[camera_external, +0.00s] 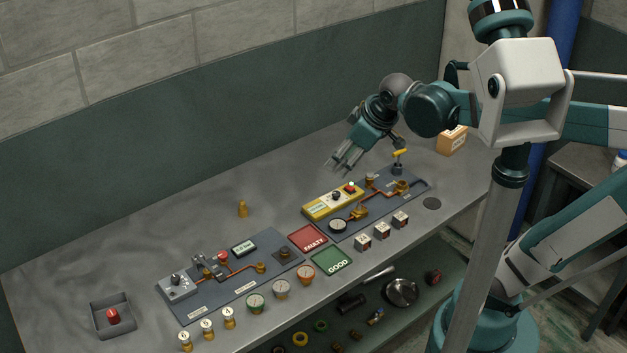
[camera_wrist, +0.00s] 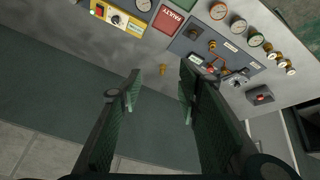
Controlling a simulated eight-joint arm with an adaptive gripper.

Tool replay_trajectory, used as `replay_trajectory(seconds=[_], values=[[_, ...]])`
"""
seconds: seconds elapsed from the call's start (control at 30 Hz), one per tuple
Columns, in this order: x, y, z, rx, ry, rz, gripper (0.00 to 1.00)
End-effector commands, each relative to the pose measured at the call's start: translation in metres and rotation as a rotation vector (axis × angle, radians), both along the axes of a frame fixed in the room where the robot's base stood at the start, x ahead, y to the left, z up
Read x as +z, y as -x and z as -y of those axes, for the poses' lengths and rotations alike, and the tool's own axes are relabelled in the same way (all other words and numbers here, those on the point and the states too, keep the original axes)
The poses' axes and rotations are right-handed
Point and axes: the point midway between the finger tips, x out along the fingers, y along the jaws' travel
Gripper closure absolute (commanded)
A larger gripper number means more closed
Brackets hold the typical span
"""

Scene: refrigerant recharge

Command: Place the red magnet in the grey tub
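A small red cylinder (camera_external: 113,315), which looks like the red magnet, stands inside the square grey tub (camera_external: 96,326) at the far left of the bench. In the wrist view the tub (camera_wrist: 251,97) is at the right, with the red piece (camera_wrist: 260,98) inside it. My gripper (camera_external: 343,166) is raised above the back of the bench, behind the yellow meter, well away from the tub. In the wrist view my gripper (camera_wrist: 161,78) has its fingers apart with nothing between them.
Two dark boards (camera_external: 250,294) carry copper fittings. A yellow meter (camera_external: 320,208), red FAULTY pad (camera_external: 307,238), green GOOD pad (camera_external: 331,262) and several gauges and brass weights line the bench. A brass piece (camera_external: 242,209) stands behind. The back left is clear.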

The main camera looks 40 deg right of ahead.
Motion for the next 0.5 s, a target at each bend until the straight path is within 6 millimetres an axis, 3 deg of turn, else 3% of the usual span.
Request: replay_trajectory(seconds=[0.3,0.5], values=[[-0.027,0.052,0.041,-0.262,-0.116,0.047,0.66],[-0.041,0.074,0.057,-0.377,-0.173,0.071,0.66]])
